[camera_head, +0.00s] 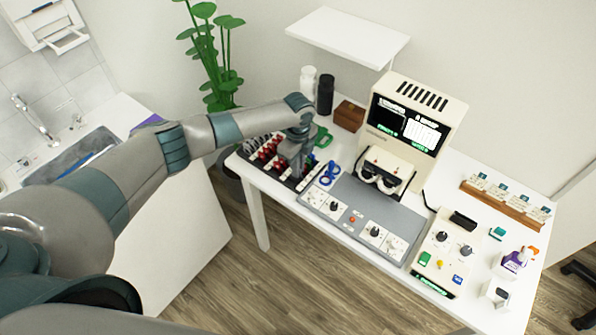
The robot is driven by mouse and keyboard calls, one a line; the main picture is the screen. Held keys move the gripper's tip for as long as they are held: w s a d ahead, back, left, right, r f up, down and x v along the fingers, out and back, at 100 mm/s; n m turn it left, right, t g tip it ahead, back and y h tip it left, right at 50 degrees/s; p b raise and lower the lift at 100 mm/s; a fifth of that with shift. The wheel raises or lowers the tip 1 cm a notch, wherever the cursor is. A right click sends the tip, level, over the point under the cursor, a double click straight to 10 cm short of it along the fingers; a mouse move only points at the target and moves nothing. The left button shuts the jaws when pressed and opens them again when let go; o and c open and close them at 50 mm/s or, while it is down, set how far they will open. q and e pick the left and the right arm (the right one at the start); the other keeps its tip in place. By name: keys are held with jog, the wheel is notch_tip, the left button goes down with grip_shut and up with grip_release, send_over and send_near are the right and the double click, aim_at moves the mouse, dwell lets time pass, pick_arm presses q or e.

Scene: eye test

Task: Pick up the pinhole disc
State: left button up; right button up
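My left gripper (297,168) points down over the right part of a dark tray (308,184) at the left end of the white table. Several small red and dark pieces (268,153) stand in rows in this tray. I cannot single out the pinhole disc among them; it may be one of these small pieces or hidden by the gripper. The fingertips are small and partly lost against the dark tray, so I cannot tell whether they are open or hold anything. My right gripper is not in view.
Blue ring-handled item (329,174) and green item (323,137) lie close to the gripper. A cream machine with screens (412,120) stands behind a grey panel with knobs (350,214). A control box (444,250), bottles and a wooden card rack (502,205) are further right.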

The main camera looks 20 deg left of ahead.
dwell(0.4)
pick_arm(q)
grip_shut()
jog(key=shift+r, duration=0.1)
jog(key=shift+r+b, duration=0.45)
notch_tip(320, 180, up, 2)
jog(key=shift+r+b, duration=0.1)
jog(key=shift+b, duration=0.65)
jog(key=s+d+r+b, duration=0.2)
jog(key=d+r+b, duration=0.2)
jog(key=d+r, duration=0.3)
jog(key=d, duration=0.4)
jog(key=shift+s+d+r+b, duration=0.2)
jog(key=shift+s+r+b, duration=0.15)
jog(key=shift+a, duration=0.15)
